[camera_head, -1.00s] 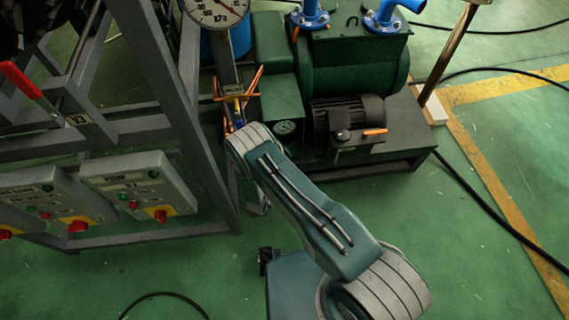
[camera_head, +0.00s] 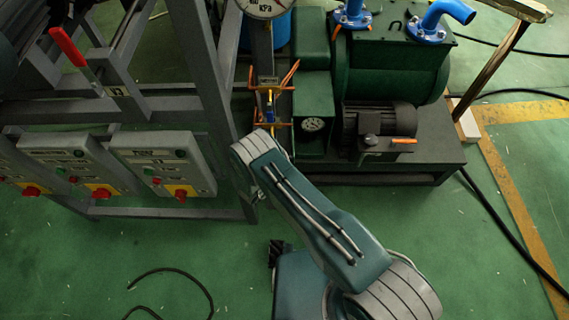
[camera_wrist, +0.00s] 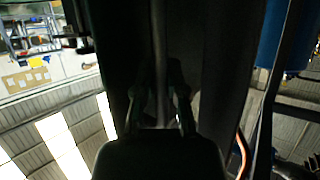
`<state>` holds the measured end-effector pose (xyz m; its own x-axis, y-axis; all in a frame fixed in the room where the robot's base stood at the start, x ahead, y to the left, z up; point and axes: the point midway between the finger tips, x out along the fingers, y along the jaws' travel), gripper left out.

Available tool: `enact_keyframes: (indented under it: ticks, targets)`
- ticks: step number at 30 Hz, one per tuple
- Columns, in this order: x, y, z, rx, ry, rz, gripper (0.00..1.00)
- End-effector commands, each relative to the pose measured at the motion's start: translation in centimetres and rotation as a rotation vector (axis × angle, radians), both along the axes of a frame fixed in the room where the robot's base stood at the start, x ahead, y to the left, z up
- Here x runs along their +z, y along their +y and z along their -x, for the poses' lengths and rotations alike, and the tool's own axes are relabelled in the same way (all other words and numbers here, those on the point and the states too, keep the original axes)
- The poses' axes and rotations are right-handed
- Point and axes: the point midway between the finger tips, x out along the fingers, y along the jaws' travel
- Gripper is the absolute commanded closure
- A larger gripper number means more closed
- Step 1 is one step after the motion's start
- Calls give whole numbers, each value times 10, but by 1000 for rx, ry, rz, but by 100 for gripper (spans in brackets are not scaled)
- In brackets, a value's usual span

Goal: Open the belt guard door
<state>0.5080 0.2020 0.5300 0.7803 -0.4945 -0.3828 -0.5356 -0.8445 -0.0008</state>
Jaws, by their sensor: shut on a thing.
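In the wrist view my gripper (camera_wrist: 160,92) is dark and backlit, with its two fingers closed around a thin grey upright bar (camera_wrist: 160,40). The bar runs in front of a wide dark panel (camera_wrist: 215,60). I cannot tell for sure whether this panel is the belt guard door. In the head view a dark green housing (camera_head: 311,40) stands at the left of the green pump (camera_head: 390,65). My arm reaches toward the grey frame just left of it, and my gripper is hidden beyond the arm there.
The grey steel frame (camera_head: 195,60) carries control boxes (camera_head: 165,160) with red knobs. Orange-handled valves (camera_head: 270,95) sit close beyond my arm. A motor (camera_head: 378,125) stands on the pump base. A black cable (camera_head: 170,272) lies on the green floor; open floor is at the lower right.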

Motion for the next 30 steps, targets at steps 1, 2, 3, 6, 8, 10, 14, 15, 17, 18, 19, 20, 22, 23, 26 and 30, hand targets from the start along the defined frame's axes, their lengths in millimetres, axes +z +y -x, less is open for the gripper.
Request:
enact_keyframes:
  ticks: [1,2,3,6,8,10,14,15,17,18,19,20,22,23,26,30]
  targets:
    - [0,1,0,1,0,0,100]
    - [0,1,0,1,1,0,100]
    - [0,1,0,1,1,0,100]
    - [0,1,0,1,1,0,100]
    - [0,1,0,2,2,1,100]
    - [0,0,0,2,2,1,80]
    - [0,0,0,1,1,0,49]
    - [0,0,0,1,0,0,49]
    - [0,0,0,1,0,0,49]
    - [0,0,0,1,0,0,49]
    - [0,0,0,1,0,0,49]
    - [0,0,0,1,0,0,49]
    - [0,0,0,1,0,0,49]
    - [0,1,1,1,0,0,49]
    - [3,5,5,4,0,1,49]
    - [11,17,23,7,2,1,49]
